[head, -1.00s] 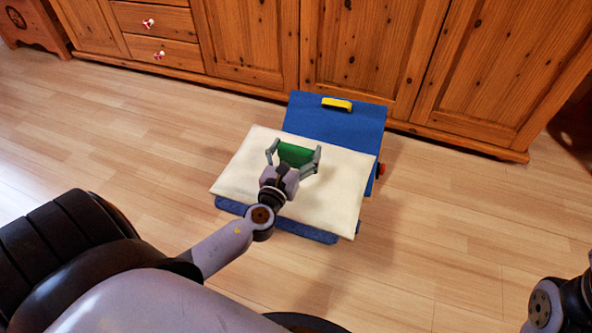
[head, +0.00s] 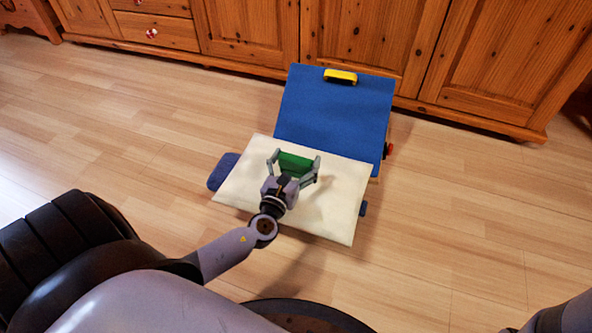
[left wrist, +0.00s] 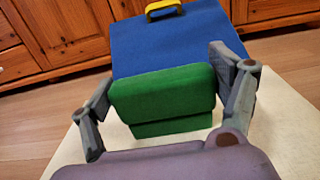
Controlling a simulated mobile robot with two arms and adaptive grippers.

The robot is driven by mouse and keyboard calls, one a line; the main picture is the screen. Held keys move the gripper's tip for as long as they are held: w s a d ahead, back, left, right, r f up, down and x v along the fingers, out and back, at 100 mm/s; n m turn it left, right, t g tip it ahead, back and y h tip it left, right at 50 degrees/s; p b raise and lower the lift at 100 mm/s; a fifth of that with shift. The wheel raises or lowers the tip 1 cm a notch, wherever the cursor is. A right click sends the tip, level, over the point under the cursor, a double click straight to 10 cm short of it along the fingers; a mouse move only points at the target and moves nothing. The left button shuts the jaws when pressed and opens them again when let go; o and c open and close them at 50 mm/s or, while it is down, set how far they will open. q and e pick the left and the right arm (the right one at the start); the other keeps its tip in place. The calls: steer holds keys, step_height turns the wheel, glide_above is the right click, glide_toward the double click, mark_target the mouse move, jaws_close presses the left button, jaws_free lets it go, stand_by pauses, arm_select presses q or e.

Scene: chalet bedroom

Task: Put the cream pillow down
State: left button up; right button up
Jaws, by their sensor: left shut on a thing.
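The cream pillow (head: 335,205) is a flat, pale slab with a green block (head: 295,163) on top. My left gripper (head: 294,168) is shut on this green block, with one finger on each side; the block also shows between the fingers in the left wrist view (left wrist: 163,95). The pillow lies in front of a sloping blue panel (head: 335,110) and overlaps its lower edge. Blue padded pieces (head: 222,171) stick out from under the pillow at left and right. I cannot tell whether the pillow touches them. My right gripper is out of view.
The blue panel carries a yellow handle (head: 341,76) on its top edge and a red knob (head: 389,150) at its right. Wooden cabinets (head: 375,50) stand behind it. The wooden floor (head: 460,220) is clear at left and right.

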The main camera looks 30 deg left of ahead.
mark_target(295, 173)
arm_select(q)
steer(key=shift+f+b, duration=1)
steer(key=shift+f, duration=0.7)
steer(key=shift+f+b, duration=0.3)
steer(key=shift+f, duration=0.05)
steer(key=o, duration=1.8)
